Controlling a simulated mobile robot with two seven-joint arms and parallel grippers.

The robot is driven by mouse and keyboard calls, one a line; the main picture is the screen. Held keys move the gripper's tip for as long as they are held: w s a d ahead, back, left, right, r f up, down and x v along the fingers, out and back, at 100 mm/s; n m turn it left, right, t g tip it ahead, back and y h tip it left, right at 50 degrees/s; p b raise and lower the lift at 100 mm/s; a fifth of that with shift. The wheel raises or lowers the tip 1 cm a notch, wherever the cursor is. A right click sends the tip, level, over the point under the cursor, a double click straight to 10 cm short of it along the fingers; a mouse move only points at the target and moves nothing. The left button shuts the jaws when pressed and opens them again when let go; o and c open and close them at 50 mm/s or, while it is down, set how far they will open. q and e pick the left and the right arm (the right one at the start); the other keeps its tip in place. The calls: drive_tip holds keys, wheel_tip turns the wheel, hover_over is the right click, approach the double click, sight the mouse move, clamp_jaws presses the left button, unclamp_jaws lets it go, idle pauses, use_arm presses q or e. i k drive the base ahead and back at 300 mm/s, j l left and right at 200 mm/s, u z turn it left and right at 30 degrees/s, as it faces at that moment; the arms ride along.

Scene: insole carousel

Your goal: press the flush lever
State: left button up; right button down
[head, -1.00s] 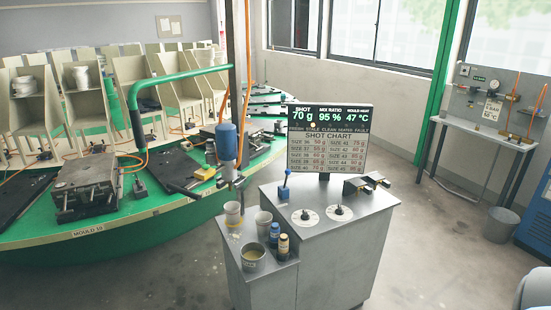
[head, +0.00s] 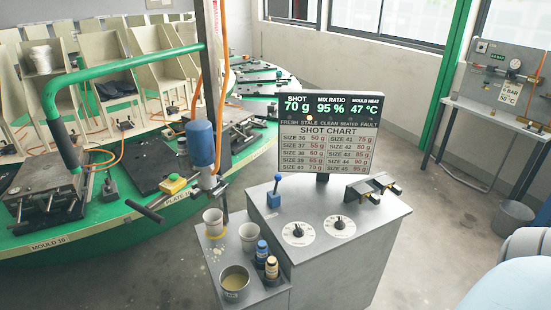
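A blue lever (head: 275,192) with a blue base stands upright on the top of the grey console (head: 350,260), at its back left; I take it for the flush lever, but no label on it is readable. The display (head: 328,130) behind it reads shot 70 g, mix ratio 95 % and mould heat 47 °C. Neither of my grippers is in view.
Two dials (head: 297,233) and a dark twin-block fixture (head: 373,188) sit on the console. Its lower shelf holds cups (head: 213,221), two small bottles (head: 271,268) and a pot (head: 235,283). A blue mixing head (head: 202,145) hangs at left beside the green carousel (head: 90,243).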

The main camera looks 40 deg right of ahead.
sight(278, 177)
drive_tip(key=i+l, duration=0.25)
drive_tip(key=l, duration=0.15)
drive_tip(key=i+l, duration=0.2)
drive_tip(key=l, duration=0.2)
drive_tip(key=i+l, duration=0.25)
drive_tip(key=l, duration=0.15)
